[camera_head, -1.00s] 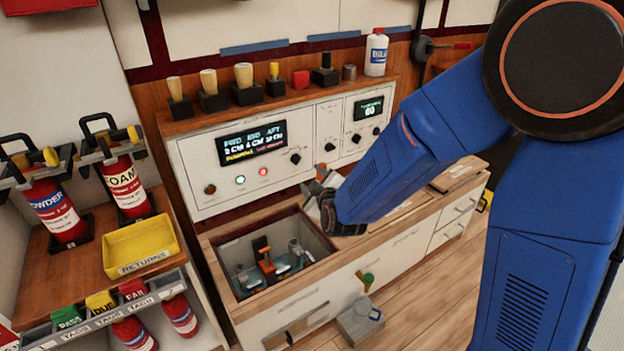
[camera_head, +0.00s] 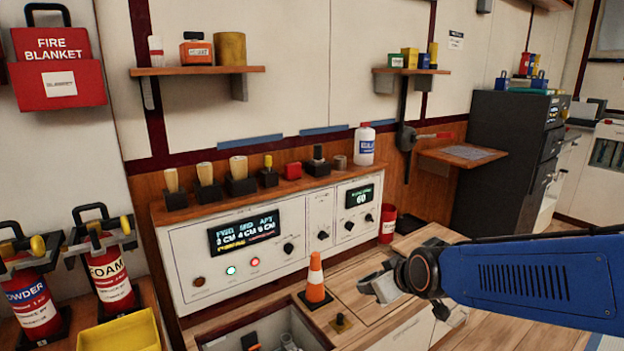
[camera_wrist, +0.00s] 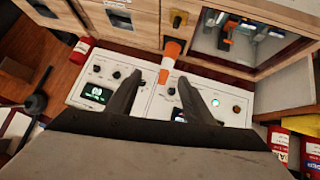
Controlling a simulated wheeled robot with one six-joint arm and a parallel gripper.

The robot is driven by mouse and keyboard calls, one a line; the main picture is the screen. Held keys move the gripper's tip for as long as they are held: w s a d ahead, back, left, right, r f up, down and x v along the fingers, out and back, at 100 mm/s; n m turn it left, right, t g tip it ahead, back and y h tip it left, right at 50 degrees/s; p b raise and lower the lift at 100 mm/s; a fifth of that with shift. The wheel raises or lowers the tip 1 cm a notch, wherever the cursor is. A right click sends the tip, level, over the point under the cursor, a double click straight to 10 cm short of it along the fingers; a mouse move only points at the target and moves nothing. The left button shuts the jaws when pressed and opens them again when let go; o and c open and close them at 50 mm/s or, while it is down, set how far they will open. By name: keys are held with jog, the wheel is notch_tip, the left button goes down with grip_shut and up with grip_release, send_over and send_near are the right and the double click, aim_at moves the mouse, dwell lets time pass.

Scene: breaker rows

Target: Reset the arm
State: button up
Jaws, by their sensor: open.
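My gripper (camera_head: 378,287) is at the end of my blue arm, above the wooden counter in front of the white control panel (camera_head: 290,235). In the wrist view its two grey fingers (camera_wrist: 168,92) are spread apart with nothing held between them. An orange and white cone (camera_head: 315,280) stands on the counter to the left of my gripper. The cone also shows beyond the fingers in the wrist view (camera_wrist: 170,55). The open sink-like bin (camera_head: 240,335) at the bottom edge is partly cut off by the frame.
A yellow tray (camera_head: 120,335) and fire extinguishers (camera_head: 110,275) stand at the left. Several stamp-like handles and a white bottle (camera_head: 364,147) line the panel's top. A red can (camera_head: 387,225) stands behind my gripper. A wooden fold-out shelf (camera_head: 460,155) juts from the wall.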

jog(key=s+d+m+g+h, duration=0.1)
jog(key=s+d+m, duration=0.1)
jog(key=s+d, duration=0.2)
jog(key=s+d+m+g+h, duration=0.1)
jog(key=s+d, duration=0.4)
jog(key=s, duration=0.6)
jog(key=s+d+r+m+g, duration=0.1)
jog(key=s+d+m+g, duration=0.1)
jog(key=s, duration=0.6)
jog(key=shift+s+d+m+h, duration=0.2)
jog(key=shift+d+m+h, duration=0.2)
jog(key=shift+d+m, duration=0.6)
